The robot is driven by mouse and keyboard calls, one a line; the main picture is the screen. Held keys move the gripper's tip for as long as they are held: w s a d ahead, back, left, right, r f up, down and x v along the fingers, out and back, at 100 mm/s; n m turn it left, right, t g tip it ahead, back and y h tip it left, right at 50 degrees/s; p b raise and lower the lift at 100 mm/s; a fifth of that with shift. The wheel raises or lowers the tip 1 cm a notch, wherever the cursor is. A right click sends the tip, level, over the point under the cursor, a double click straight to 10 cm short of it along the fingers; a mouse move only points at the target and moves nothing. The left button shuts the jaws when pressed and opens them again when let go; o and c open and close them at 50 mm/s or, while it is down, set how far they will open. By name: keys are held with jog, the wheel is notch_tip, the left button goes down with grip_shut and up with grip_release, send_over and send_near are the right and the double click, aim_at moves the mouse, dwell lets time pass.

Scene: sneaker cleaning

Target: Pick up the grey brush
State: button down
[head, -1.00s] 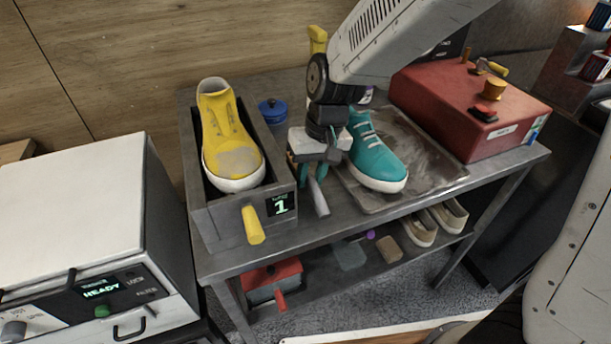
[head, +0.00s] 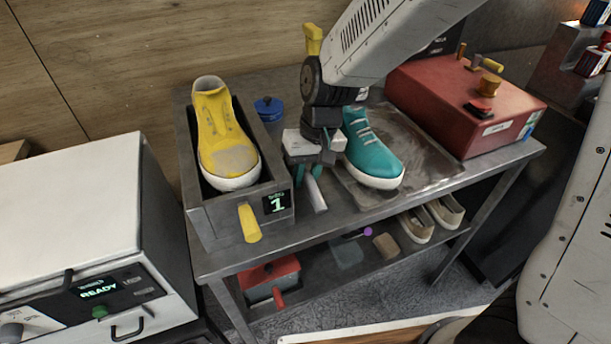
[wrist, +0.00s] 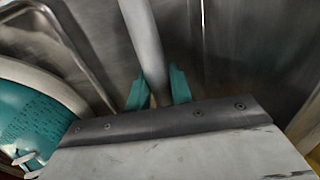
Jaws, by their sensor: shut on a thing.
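The grey brush (head: 317,195) shows as a slim grey handle on the table top, between the yellow shoe's box and the teal sneaker. My gripper (head: 310,170) is over it with teal fingers pointing down. In the wrist view the grey handle (wrist: 143,40) runs between the two teal fingertips (wrist: 158,88), which are shut on it. The brush's other end is hidden by the gripper body. I cannot tell whether the brush is clear of the table.
A yellow shoe sits in a grey box (head: 222,228) on the left. A teal sneaker (head: 372,160) stands on a metal tray (head: 425,165) close to the gripper's right. A blue-lidded jar (head: 268,107) stands behind, and a red machine (head: 440,95) stands at the right.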

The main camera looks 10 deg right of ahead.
aim_at(307, 172)
notch_tip(307, 172, up, 17)
jog(key=shift+r, duration=0.2)
jog(key=c, duration=1.9)
grip_release()
jog(key=shift+c, duration=1.1)
jog(key=shift+s+d, duration=0.1)
